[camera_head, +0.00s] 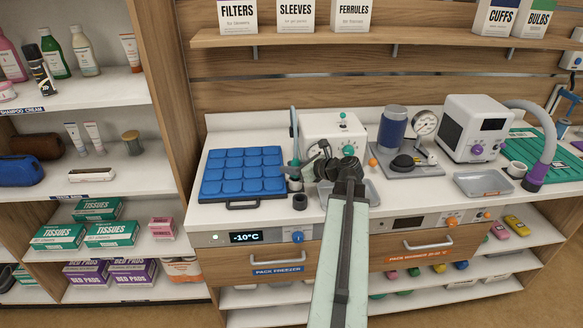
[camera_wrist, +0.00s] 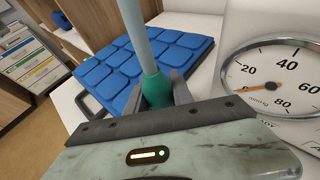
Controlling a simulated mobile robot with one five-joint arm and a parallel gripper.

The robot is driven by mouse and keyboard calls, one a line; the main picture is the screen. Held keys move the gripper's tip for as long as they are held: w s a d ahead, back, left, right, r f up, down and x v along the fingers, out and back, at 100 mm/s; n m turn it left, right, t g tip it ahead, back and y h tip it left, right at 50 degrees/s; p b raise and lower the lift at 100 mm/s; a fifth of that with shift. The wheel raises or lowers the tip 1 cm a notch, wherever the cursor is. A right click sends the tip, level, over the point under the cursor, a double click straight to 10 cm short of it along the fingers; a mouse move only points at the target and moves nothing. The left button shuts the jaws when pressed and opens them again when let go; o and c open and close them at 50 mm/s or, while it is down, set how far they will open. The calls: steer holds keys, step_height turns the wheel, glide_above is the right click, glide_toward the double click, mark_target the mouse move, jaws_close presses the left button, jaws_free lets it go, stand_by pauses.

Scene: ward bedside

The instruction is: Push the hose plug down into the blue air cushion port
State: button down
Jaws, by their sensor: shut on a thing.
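The blue air cushion (camera_head: 240,172), a grid of padded squares, lies flat on the left of the white counter; it also shows behind the plug in the wrist view (camera_wrist: 140,75). My gripper (camera_wrist: 160,94) is shut on the teal hose plug (camera_wrist: 156,88), with a dark finger on each side. The pale blue hose (camera_wrist: 136,25) rises from the plug and also shows upright in the head view (camera_head: 293,122). In the head view my gripper (camera_head: 297,172) is just right of the cushion. The plug's lower end and the cushion port are hidden, so I cannot tell whether they touch.
A white box with a gauge (camera_wrist: 275,80) stands close on the right in the wrist view. A metal tray (camera_head: 370,194) and a pump with a blue cylinder (camera_head: 392,128) are to the right.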

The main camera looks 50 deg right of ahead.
steer(key=shift+f+b, duration=0.75)
steer(key=shift+f, duration=0.05)
steer(key=c, duration=1)
jaws_free()
steer(key=shift+c, duration=0.2)
steer(key=p+v, duration=0.3)
steer(key=v, duration=0.4)
steer(key=shift+r, duration=0.2)
steer(key=shift+s, duration=0.35)
